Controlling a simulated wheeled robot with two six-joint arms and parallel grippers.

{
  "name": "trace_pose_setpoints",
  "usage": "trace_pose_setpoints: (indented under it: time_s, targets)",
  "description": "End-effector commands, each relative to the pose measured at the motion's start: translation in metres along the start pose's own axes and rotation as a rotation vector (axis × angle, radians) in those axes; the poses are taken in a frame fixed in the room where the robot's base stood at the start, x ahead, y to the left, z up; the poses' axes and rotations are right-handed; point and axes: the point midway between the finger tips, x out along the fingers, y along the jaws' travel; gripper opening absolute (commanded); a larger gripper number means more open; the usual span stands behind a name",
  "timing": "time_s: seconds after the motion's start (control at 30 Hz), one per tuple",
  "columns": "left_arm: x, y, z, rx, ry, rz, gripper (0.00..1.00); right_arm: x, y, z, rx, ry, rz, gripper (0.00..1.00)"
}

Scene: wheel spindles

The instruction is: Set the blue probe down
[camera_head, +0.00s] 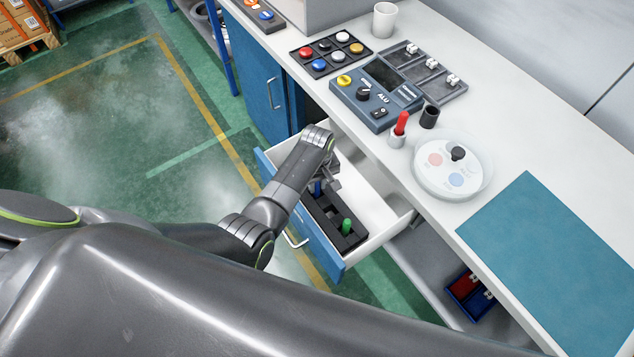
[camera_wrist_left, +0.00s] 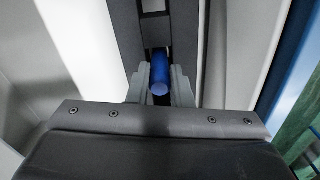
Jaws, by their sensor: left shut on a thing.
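The blue probe (camera_head: 318,188) is between the fingers of my left gripper (camera_head: 326,180), over the black slotted holder (camera_head: 333,230) inside the open drawer. In the left wrist view the blue probe (camera_wrist_left: 160,74) shows end-on, with a grey finger on each side, and the gripper is shut on it. The black holder (camera_wrist_left: 125,35) lies behind it. Whether the probe's lower end touches the holder is hidden. My right gripper is not in view.
The white drawer (camera_head: 377,220) has clear floor beside the holder.

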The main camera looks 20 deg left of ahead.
Motion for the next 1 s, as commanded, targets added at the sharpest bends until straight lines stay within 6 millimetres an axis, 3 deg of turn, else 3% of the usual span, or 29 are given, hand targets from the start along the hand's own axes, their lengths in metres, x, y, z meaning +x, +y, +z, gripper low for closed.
trace_pose_setpoints:
  time_s: [0.1,0.13,0.3,0.67,1.0]
  targets:
    - [0.004,0.000,0.000,0.000,0.000,-0.001,0.00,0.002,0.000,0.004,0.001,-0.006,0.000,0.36]
    - [0.003,0.000,0.000,0.000,-0.001,-0.001,0.22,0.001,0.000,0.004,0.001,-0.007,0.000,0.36]
    - [0.003,0.000,0.000,0.000,-0.001,-0.001,0.41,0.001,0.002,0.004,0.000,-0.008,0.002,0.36]
    - [-0.003,0.000,0.000,0.000,0.001,0.001,0.41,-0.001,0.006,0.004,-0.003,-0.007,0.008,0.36]
    - [-0.054,0.001,0.000,0.001,0.002,0.004,0.41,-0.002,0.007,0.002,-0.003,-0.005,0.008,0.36]
